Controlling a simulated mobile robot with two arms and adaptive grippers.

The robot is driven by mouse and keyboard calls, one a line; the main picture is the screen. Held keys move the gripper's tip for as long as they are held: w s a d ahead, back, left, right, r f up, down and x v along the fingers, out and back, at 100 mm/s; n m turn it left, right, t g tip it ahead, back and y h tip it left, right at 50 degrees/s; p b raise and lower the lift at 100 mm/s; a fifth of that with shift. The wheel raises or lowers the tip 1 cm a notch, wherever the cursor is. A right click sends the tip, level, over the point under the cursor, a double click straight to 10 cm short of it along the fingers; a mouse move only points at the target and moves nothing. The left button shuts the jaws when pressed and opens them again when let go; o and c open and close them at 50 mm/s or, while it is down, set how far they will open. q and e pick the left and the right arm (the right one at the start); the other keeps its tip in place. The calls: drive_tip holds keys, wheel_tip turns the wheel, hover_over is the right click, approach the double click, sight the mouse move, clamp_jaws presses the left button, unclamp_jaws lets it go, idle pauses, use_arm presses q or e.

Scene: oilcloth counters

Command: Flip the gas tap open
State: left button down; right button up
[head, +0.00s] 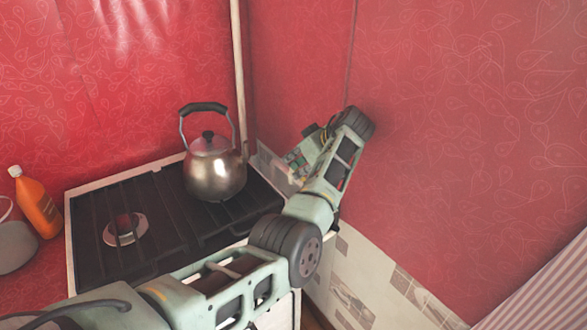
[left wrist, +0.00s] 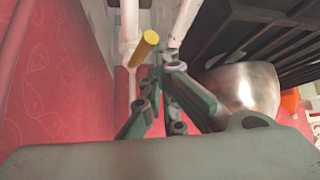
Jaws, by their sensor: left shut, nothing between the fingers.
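The gas tap's yellow handle (left wrist: 144,49) shows in the left wrist view, beside a white pipe (left wrist: 130,25) and slanting across from it. In the head view the tap is hidden; only a white upright pipe (head: 240,75) shows behind the kettle. My left gripper (head: 293,160) is at the wall to the right of the stove in the head view. In the left wrist view my left gripper (left wrist: 168,62) is shut and empty, its tips just right of the handle. I cannot tell whether they touch it. My right gripper is not in view.
A steel kettle (head: 214,172) stands on the black stove grate (head: 165,235), close to my left gripper; it also shows in the left wrist view (left wrist: 245,88). An orange bottle (head: 38,205) stands left of the stove. The red wall (head: 450,130) is close to my arm.

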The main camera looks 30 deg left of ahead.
use_arm(q)
drive_tip(key=shift+w+d+n+g+b, duration=0.3)
drive_tip(key=shift+n+g+b, duration=0.2)
drive_tip(key=shift+n+b, duration=0.2)
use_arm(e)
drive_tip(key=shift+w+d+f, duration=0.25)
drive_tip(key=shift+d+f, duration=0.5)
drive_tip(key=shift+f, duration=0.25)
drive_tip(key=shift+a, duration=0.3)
use_arm(q)
drive_tip(key=shift+r, duration=0.4)
wheel_tip(320, 180, up, 9)
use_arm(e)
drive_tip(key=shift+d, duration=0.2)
